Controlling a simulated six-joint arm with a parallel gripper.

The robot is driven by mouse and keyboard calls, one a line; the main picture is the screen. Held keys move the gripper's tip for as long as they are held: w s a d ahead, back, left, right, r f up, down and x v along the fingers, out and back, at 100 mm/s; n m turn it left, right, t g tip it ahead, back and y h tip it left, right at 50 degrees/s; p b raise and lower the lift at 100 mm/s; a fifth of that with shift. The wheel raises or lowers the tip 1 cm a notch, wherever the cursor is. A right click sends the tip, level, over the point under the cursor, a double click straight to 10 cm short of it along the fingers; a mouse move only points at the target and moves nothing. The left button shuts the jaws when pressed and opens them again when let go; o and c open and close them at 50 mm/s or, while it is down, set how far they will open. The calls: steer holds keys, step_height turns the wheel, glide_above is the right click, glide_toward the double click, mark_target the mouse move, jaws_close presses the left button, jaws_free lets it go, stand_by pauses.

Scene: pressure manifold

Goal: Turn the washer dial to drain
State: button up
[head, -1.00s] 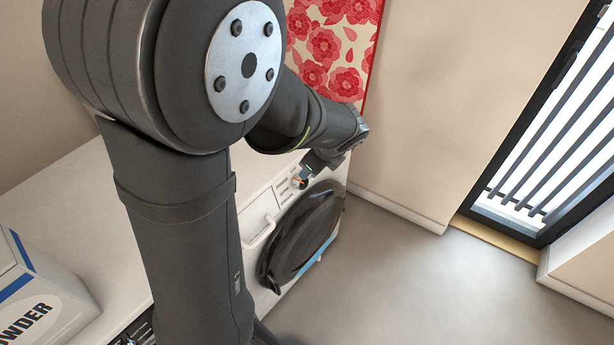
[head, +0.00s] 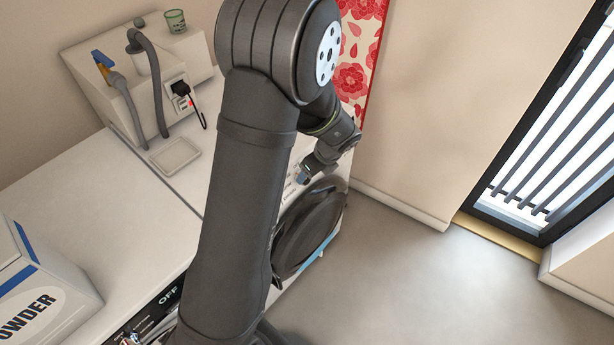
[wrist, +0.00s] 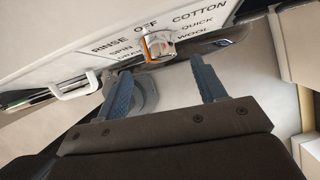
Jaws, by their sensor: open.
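The washer dial (wrist: 158,46) is a small silver knob with an orange mark, on the white panel in the wrist view. Labels RINSE, OFF, COTTON, SPIN, QUICK and WOOL surround it, with one partly hidden that looks like DRAIN. I cannot tell which label it points to. My gripper (wrist: 162,82) is open, its two blue-grey fingers on either side below the dial, with nothing between the tips. In the head view my gripper (head: 305,174) is at the front of the washer, above its dark round door (head: 308,230), and the dial is hidden there.
A white drawer handle (wrist: 78,86) juts out left of the dial. A powder box (head: 45,285) stands on the white worktop at left. A grey hose (head: 155,85) and a green cup (head: 175,20) are at the back. The floor (head: 440,270) at right is clear.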

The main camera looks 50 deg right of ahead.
mark_target(307, 180)
steer(key=shift+x, duration=2.35)
steer(key=c, duration=1)
